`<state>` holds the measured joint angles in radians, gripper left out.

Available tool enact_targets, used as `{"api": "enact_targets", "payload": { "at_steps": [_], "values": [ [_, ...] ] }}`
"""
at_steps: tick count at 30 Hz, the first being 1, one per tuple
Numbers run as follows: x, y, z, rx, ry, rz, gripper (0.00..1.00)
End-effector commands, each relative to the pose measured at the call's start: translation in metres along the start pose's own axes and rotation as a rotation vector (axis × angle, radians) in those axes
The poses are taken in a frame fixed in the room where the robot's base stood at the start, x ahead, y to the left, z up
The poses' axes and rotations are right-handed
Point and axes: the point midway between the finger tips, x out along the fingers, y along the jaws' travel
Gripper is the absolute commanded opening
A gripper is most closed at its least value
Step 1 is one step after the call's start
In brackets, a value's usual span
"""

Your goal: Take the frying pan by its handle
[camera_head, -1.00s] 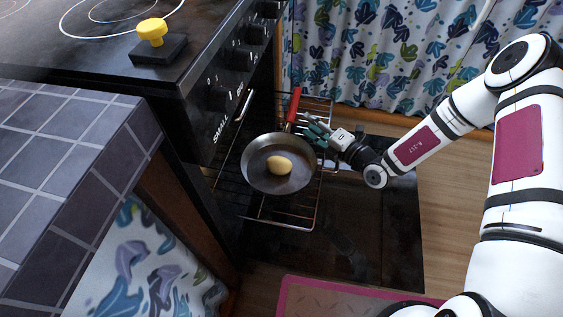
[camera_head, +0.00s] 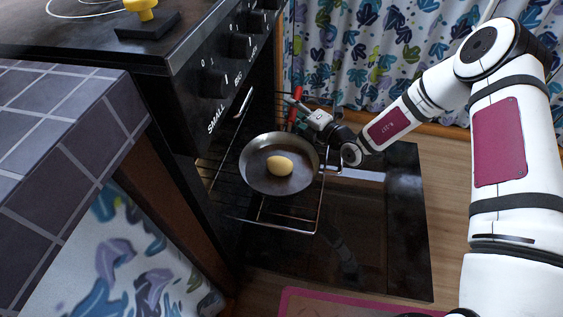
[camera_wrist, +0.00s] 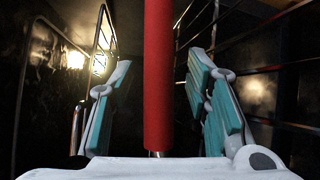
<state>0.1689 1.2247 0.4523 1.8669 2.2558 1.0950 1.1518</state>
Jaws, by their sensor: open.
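The frying pan (camera_head: 262,178) is dark grey and round. It sits on the pulled-out oven rack and holds a yellow-brown, egg-shaped thing (camera_head: 279,166). Its red handle (camera_head: 294,106) points up and away from the pan, toward the curtain. My gripper (camera_head: 297,108) is at the handle in the head view. In the wrist view, the red handle (camera_wrist: 159,75) runs upright between the two teal-padded fingers, with a gap on each side. The gripper is open around the handle. The pan's bowl is out of the wrist view.
The oven rack (camera_head: 262,222) juts out over the lowered dark oven door (camera_head: 380,235). The stove's knob panel (camera_head: 222,75) stands close to the left. A tiled counter (camera_head: 60,150) is at the near left. A patterned curtain (camera_head: 385,50) hangs behind.

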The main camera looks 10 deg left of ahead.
Motion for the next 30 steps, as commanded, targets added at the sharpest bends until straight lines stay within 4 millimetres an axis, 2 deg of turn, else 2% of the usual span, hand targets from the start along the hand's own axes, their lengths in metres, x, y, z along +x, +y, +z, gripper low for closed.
{"api": "enact_targets", "payload": {
  "at_steps": [2, 3, 8, 9, 23, 30],
  "values": [
    [0.0, 0.001, 0.0, 0.0, 0.0, 0.0, 0.44],
    [0.0, 0.001, 0.0, 0.0, 0.0, 0.0, 0.39],
    [0.0, 0.001, 0.0, 0.0, 0.0, 0.001, 0.03],
    [-0.001, 0.001, 0.0, 0.0, 0.0, 0.001, 0.0],
    [-0.001, 0.005, 0.001, 0.001, -0.001, 0.003, 0.0],
    [-0.002, 0.024, 0.006, 0.002, -0.002, 0.005, 0.0]
  ]
}}
